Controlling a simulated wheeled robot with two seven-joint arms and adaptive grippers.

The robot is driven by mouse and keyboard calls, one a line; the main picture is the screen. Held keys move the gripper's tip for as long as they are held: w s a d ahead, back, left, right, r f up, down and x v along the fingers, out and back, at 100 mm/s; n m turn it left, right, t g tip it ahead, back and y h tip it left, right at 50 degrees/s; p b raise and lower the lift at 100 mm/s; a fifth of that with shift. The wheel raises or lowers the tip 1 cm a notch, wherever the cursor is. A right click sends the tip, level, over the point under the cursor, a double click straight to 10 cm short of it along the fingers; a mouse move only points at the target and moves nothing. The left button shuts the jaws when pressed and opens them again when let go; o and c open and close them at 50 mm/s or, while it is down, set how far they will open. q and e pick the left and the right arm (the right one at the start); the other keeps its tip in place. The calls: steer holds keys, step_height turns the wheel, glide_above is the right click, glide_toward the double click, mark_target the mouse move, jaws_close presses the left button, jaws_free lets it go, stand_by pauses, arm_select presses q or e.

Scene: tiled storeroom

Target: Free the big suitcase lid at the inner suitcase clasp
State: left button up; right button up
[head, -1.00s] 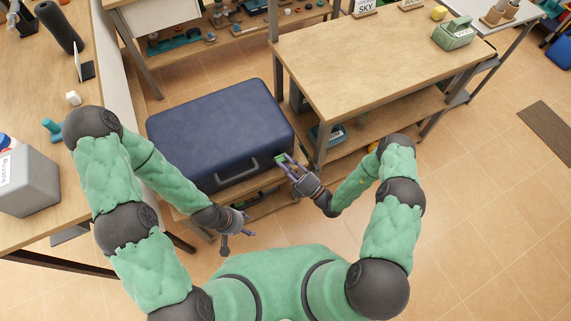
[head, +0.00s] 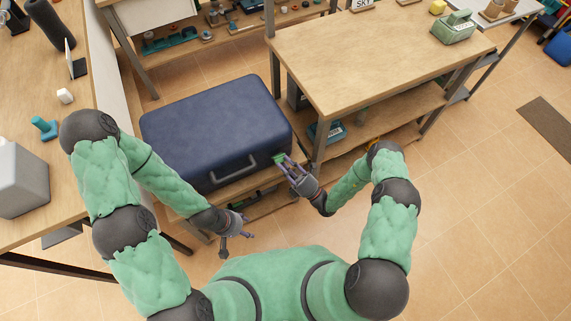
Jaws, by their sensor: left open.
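The big dark blue suitcase (head: 214,122) lies flat with its lid down on a low wooden surface. Its grey handle (head: 234,174) is on the front side facing me. The clasps are too small to make out. My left gripper (head: 236,243) is open and empty, in front of the suitcase and below its handle, apart from it. My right gripper (head: 284,164) is at the suitcase's front right corner, fingers pointing toward it. A small green piece shows at its fingertips; I cannot tell whether it is gripped or whether the fingers touch the suitcase.
A wooden workbench (head: 370,55) with a lower shelf stands close to the suitcase's right, its leg near my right gripper. A table (head: 25,140) with a grey container (head: 20,185) is on the left. Tiled floor (head: 470,220) is free at the right.

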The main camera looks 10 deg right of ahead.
steer(key=o, duration=0.4)
steer(key=v, duration=1.2)
steer(key=shift+o, duration=0.3)
